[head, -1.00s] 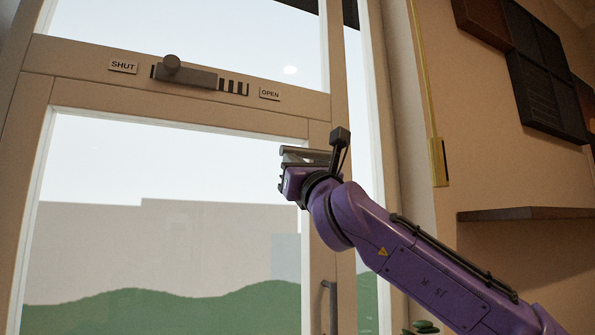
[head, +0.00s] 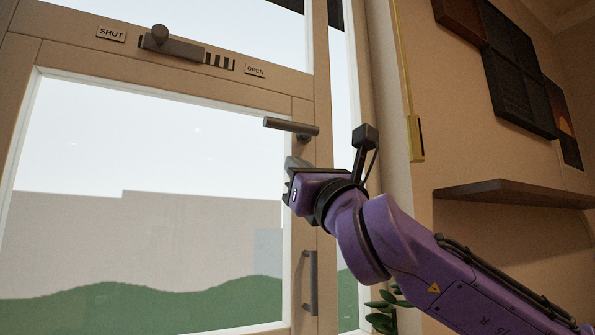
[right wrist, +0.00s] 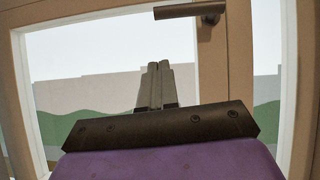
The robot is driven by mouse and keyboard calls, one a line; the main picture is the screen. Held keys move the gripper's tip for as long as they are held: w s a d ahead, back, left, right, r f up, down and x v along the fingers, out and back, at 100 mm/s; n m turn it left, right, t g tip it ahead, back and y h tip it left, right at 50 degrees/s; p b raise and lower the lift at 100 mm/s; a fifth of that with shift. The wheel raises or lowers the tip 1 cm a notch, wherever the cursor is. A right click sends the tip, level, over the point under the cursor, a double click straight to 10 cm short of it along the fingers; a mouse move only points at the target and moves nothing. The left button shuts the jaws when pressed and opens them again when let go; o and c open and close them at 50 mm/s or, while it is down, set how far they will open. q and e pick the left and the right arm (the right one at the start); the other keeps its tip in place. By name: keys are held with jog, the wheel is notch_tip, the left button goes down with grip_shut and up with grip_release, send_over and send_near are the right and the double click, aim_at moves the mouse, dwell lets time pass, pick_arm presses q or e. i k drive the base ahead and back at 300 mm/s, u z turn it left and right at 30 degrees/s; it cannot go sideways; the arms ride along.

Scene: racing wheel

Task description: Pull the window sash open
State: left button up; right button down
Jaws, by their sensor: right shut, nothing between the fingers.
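The window sash (head: 170,88) has a pale wooden frame around a large glass pane. A grey lever handle (head: 291,127) on its right stile lies nearly level, pointing left; the lever also shows at the top of the right wrist view (right wrist: 190,11). A vertical pull handle (head: 310,282) sits lower on the same stile. My right gripper (head: 296,164) is below the lever, apart from it, in front of the stile. In the right wrist view its fingers (right wrist: 156,68) are together and empty. I cannot tell any gap at the sash edge. My left gripper is out of view.
A sliding vent (head: 172,47) between SHUT and OPEN labels is on the top rail, its knob near the SHUT end. To the right are a yellow strip (head: 416,140) on the wall, a shelf (head: 512,193), dark wall panels (head: 515,90) and a plant (head: 382,312).

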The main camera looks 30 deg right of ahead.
aim_at(24, 60)
jog(key=u, duration=0.05)
jog(key=k, duration=1)
jog(key=z, duration=0.05)
